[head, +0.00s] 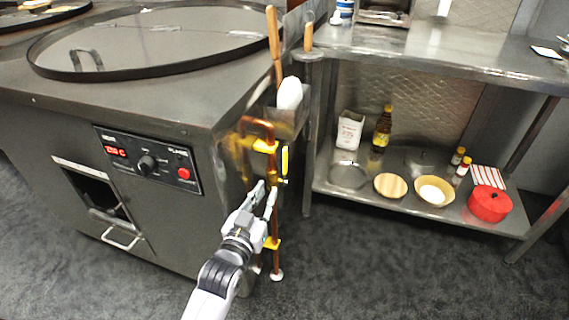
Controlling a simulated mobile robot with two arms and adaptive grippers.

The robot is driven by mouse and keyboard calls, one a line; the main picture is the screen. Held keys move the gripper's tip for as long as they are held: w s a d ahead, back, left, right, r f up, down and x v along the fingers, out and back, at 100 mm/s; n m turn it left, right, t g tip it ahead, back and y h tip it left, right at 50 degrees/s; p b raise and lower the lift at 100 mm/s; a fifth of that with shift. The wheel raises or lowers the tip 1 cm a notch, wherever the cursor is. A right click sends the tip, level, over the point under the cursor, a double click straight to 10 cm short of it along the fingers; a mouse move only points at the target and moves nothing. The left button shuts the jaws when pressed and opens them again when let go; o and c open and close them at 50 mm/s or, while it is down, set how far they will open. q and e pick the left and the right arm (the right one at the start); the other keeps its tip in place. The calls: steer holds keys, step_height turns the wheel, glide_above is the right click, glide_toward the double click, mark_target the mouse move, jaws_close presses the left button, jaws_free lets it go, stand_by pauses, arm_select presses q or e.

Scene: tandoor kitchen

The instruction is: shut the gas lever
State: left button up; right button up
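The gas lever (285,160) is a small yellow handle on the copper gas pipe (275,220) at the right side of the steel tandoor unit. The lever stands upright, about parallel with the pipe. My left gripper (266,186) is just below and left of the lever, in front of the pipe. Its two fingers are spread apart with nothing seen between them, and it looks apart from the lever. The fingers hide part of the pipe. My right gripper is not in view.
The tandoor unit (190,115) with a control panel (148,160) stands close on the left. A steel table (430,60) stands on the right; its lower shelf holds an oil bottle (382,130), a bowl (434,190) and a red pot (489,204). The floor in front is clear.

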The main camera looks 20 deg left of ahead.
arm_select(q)
glide_toward(284, 161)
steer(key=w, duration=0.2)
steer(key=w+b, duration=0.2)
steer(key=w, duration=0.5)
steer(key=shift+w+d, duration=0.1)
steer(key=shift+w, duration=0.2)
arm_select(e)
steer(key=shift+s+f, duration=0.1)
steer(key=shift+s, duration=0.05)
arm_select(q)
steer(key=shift+c, duration=0.3)
jaws_close()
